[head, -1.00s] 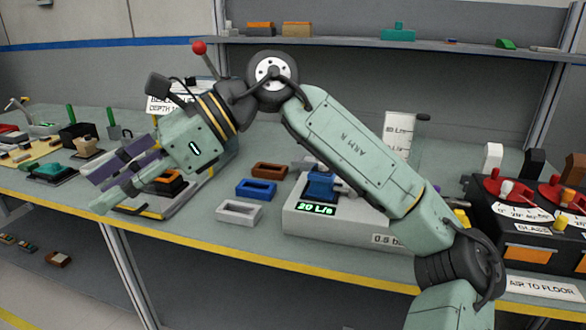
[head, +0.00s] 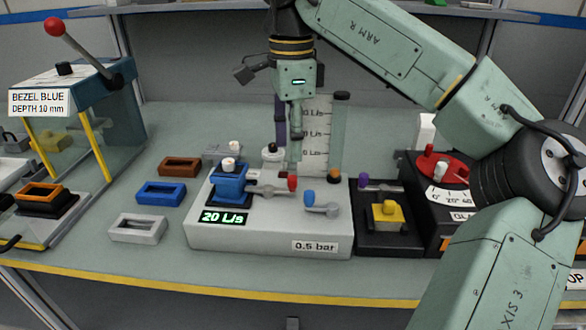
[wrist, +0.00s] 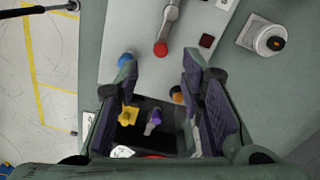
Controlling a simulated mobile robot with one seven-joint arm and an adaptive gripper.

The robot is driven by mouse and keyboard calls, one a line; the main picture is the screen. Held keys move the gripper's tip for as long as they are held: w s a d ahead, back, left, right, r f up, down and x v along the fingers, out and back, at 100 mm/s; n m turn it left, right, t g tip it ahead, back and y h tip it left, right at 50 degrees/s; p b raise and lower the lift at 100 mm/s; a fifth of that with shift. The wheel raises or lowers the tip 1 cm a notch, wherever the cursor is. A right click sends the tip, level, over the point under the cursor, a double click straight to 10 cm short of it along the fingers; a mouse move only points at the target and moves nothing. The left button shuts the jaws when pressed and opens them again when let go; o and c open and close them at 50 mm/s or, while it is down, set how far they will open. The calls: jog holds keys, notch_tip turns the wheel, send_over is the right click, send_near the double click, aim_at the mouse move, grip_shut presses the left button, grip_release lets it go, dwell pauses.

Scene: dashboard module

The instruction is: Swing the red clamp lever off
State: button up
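The red clamp lever is a grey bar with a red tip (head: 292,183), on top of the grey test box (head: 215,235), just right of a blue block (head: 229,183). In the wrist view its red tip (wrist: 160,49) lies just ahead of my fingertips, roughly centred between them, with its grey bar running up out of frame. My gripper (head: 289,152) points down over the back part of the box, close to the red tip. In the wrist view my gripper (wrist: 160,66) is open, with nothing between its fingers. Whether a finger touches the lever cannot be told.
A blue-tipped lever (head: 309,198) sits right of the red one, near a finger in the wrist view. An orange knob (head: 334,175) is at the box's back right. A clear gauge column (head: 340,135) stands behind. A black unit with a yellow block (head: 388,212) is right.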

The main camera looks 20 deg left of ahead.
aim_at(292, 177)
notch_tip(292, 177, down, 7)
jog(key=shift+p, duration=0.35)
jog(key=shift+c, duration=0.5)
grip_shut()
